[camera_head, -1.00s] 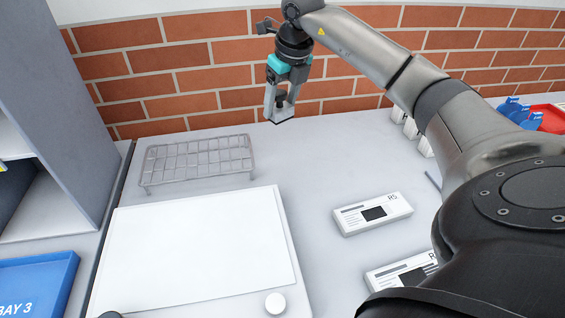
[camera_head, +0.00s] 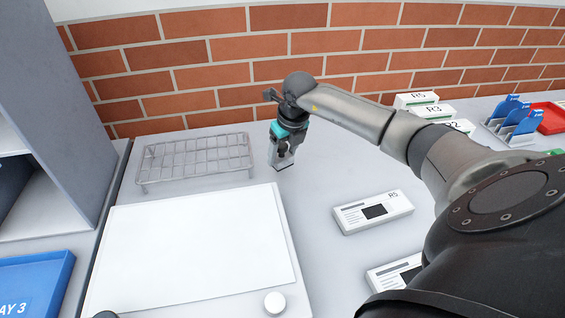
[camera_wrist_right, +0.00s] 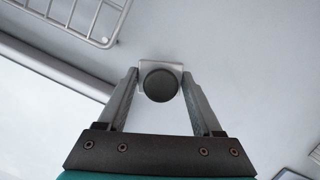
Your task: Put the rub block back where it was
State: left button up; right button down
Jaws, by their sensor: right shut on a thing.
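My right gripper (camera_head: 283,150) is shut on the rub block (camera_head: 284,164). It is over the grey table between the wire rack and the bare tabletop to the right. In the right wrist view the rub block (camera_wrist_right: 160,85) shows a dark round knob on a pale square base, between the two fingers of the gripper (camera_wrist_right: 163,88). The block hangs low near the table surface; I cannot tell whether it touches. My left gripper is not in view.
A wire rack (camera_head: 190,160) stands left of the gripper. A white board (camera_head: 190,255) with a round white knob (camera_head: 274,302) lies in front. White boxes marked R5 (camera_head: 350,218) lie right. Blue stands (camera_head: 513,115) and a red tray (camera_head: 552,118) are at far right.

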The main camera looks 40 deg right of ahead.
aim_at(283, 165)
jog(key=shift+f, duration=1.9)
jog(key=shift+c, duration=0.2)
grip_release()
jog(key=shift+f+b, duration=0.2)
jog(key=shift+b, duration=0.1)
jog(key=p+v, duration=0.1)
jog(key=v, duration=1.1)
jog(key=shift+r, duration=0.2)
